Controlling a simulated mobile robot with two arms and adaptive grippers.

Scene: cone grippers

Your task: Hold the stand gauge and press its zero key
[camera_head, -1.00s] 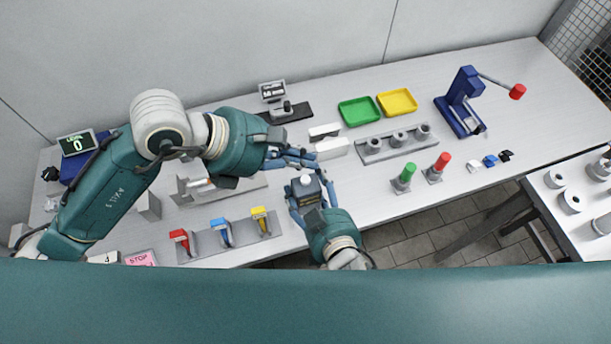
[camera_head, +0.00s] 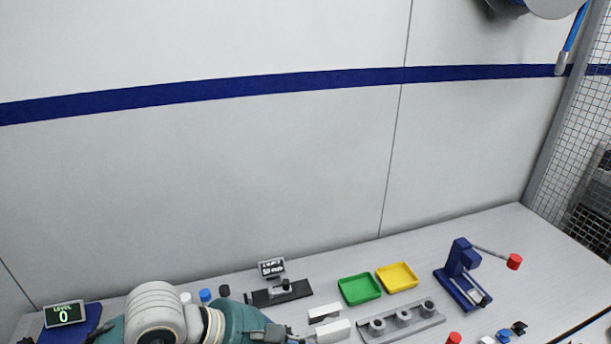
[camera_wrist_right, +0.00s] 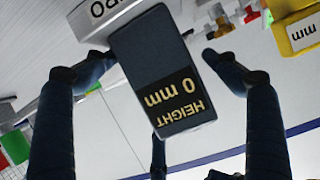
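The stand gauge (camera_wrist_right: 160,70) is a dark blue block in the right wrist view. Its display (camera_wrist_right: 175,100) reads HEIGHT 0 mm, upside down in the picture. A white part (camera_wrist_right: 98,18) with cut-off letters "RO" is beside its far end. In the head view the gauge and my right gripper are below the picture. My left gripper (camera_head: 278,334) is at the bottom edge, its fingers mostly cut off.
On the table are a green tray (camera_head: 359,289), a yellow tray (camera_head: 397,277), a grey holder (camera_head: 402,325) and a blue lever device (camera_head: 462,280). A small display (camera_head: 271,268) stands behind a black base (camera_head: 279,293). A LEVEL display (camera_head: 64,314) reads 0.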

